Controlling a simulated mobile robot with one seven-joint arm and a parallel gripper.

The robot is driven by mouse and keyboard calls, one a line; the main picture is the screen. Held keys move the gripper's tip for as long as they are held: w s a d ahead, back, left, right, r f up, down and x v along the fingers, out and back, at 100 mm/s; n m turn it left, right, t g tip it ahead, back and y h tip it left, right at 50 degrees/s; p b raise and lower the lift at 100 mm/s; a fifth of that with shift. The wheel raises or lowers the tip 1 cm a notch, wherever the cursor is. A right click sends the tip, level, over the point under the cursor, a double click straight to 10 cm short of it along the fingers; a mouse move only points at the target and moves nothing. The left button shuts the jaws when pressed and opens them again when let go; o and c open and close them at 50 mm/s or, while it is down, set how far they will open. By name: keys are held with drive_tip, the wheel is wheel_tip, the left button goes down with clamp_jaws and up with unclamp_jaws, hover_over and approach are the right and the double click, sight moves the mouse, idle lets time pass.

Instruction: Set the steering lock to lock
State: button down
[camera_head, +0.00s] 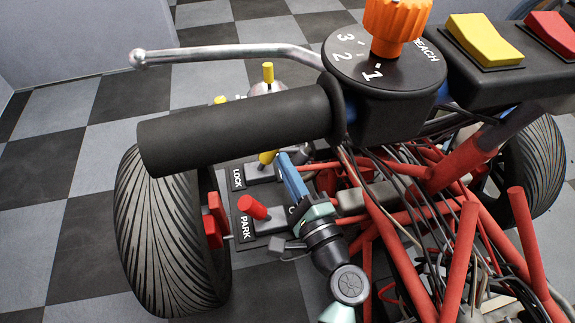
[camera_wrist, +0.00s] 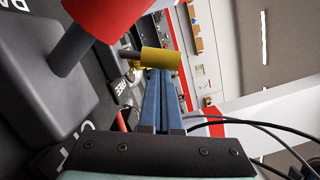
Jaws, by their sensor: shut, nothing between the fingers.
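The steering lock is a small lever with a yellow knob (camera_head: 267,157), partly hidden under the black handlebar grip. A LOCK label (camera_head: 237,178) is on its plate, to the left of the lever. In the wrist view the yellow knob (camera_wrist: 163,59) sits on a dark stem, and a FREE label (camera_wrist: 119,88) shows near its base. My gripper (camera_head: 284,158) has blue fingers, shut and empty, with the tips just right of the yellow knob. In the wrist view the fingertips (camera_wrist: 159,72) overlap the knob's lower edge; I cannot tell whether they touch.
A red-knobbed lever (camera_head: 253,207) with a PARK label (camera_head: 245,227) stands close left of my fingers. The black grip (camera_head: 235,125) and brake lever (camera_head: 225,53) hang over the area. Red frame tubes (camera_head: 460,260) and cables crowd the right. Open checkered floor lies left.

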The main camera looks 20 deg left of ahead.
drive_tip(key=shift+s+a+r+n, duration=0.15)
drive_tip(key=shift+a+r+n, duration=0.1)
drive_tip(key=shift+n, duration=0.35)
drive_tip(key=n, duration=0.1)
drive_tip(key=s+a+r+n, duration=0.1)
drive_tip(key=n, duration=0.1)
drive_tip(key=shift+a+g, duration=0.1)
drive_tip(key=shift+g, duration=0.3)
drive_tip(key=n, duration=0.1)
drive_tip(key=s+a+n, duration=0.1)
drive_tip(key=n, duration=0.1)
drive_tip(key=a+n, duration=0.1)
drive_tip(key=shift+s+r+g+h, duration=0.15)
drive_tip(key=shift+r+g+h, duration=0.15)
drive_tip(key=shift+h, duration=0.1)
